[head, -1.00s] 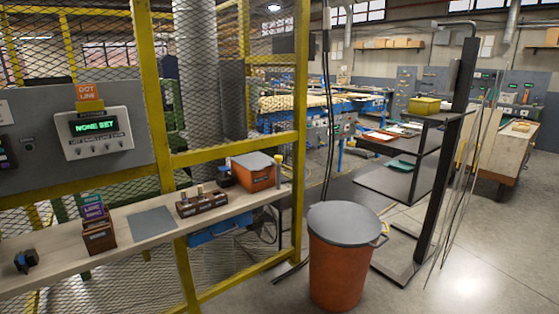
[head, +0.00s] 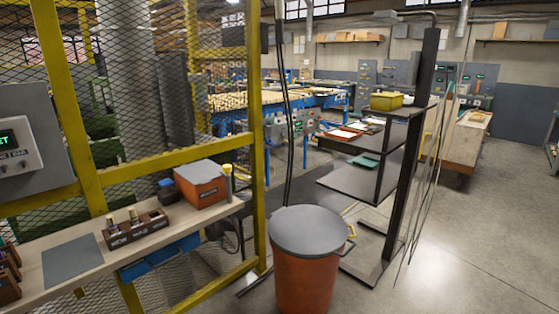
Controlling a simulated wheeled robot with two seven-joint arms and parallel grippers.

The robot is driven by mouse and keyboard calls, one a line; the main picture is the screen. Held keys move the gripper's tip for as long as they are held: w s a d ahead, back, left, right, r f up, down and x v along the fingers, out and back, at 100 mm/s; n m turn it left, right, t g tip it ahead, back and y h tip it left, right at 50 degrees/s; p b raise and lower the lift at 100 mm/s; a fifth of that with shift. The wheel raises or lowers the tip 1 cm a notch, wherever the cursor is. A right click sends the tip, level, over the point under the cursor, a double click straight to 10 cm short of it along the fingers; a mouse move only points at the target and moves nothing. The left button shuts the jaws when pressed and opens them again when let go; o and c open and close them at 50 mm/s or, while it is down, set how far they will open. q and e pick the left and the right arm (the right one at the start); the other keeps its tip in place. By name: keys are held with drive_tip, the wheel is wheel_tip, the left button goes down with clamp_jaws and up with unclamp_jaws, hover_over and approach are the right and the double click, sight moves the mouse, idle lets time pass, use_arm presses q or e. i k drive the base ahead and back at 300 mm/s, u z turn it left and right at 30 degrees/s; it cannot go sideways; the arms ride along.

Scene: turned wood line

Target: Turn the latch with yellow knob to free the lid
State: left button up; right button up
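An orange box (head: 203,193) with a grey lid (head: 199,171) sits at the right end of the wooden shelf. A small upright yellow piece (head: 227,171) stands at the box's right side. It is too small to tell whether it is a latch knob. A tall orange bin (head: 305,283) with a round grey lid (head: 305,231) stands on the floor. A yellow loop (head: 350,238) juts from the bin's right rim; I cannot tell whether it is a handle or part of a latch. Both lids look closed. Neither of my grippers is in view.
The wooden shelf (head: 90,264) runs along a yellow mesh fence (head: 255,130). It carries a grey mat (head: 71,260) and a dark wooden holder (head: 136,229). A black rack (head: 365,183) stands behind the bin. The concrete floor (head: 480,250) at right is clear.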

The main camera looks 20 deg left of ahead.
sight(227, 169)
drive_tip(key=z, duration=0.15)
drive_tip(key=i, duration=1.2)
drive_tip(key=u, duration=0.6)
